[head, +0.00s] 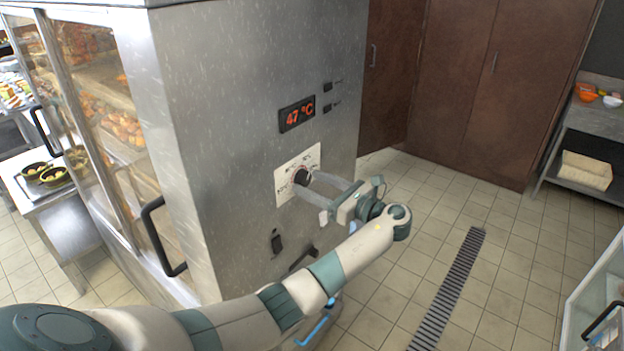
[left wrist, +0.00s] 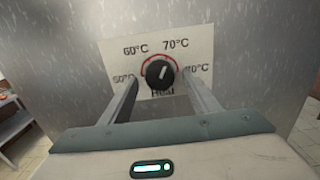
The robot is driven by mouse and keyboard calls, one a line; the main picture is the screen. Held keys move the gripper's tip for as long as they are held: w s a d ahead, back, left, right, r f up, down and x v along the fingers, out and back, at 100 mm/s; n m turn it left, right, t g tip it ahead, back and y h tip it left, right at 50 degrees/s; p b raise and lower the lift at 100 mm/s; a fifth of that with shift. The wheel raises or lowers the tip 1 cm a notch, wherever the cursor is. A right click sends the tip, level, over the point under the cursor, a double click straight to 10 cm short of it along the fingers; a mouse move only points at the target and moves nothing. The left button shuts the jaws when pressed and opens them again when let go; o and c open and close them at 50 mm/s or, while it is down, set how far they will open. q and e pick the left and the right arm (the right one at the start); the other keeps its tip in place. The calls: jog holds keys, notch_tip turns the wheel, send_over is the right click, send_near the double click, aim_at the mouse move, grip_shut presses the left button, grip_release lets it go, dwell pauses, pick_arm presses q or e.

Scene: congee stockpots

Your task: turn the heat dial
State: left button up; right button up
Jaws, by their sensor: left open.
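The heat dial (left wrist: 160,73) is a black knob on a white label plate (left wrist: 198,45) marked with temperatures and "Heat". Its white pointer line leans slightly right of straight up, toward the 70°C mark. In the head view the dial (head: 301,176) sits on the steel cabinet's side, below a red display (head: 297,114) reading 47 °C. My left gripper (head: 312,187) is open and faces the dial. In the left wrist view its two fingers (left wrist: 160,88) stand to either side of the knob, with gaps; whether the tips touch the plate I cannot tell. My right gripper is out of view.
The steel cabinet (head: 215,100) has glass doors with food inside and a black handle (head: 160,237) at left. A floor drain (head: 447,290) runs through open tiled floor at right. Brown cupboards (head: 470,80) stand behind.

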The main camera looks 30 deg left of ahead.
pick_arm(q)
jog(key=shift+a, duration=0.3)
jog(key=shift+c, duration=0.7)
jog(key=c, duration=0.9)
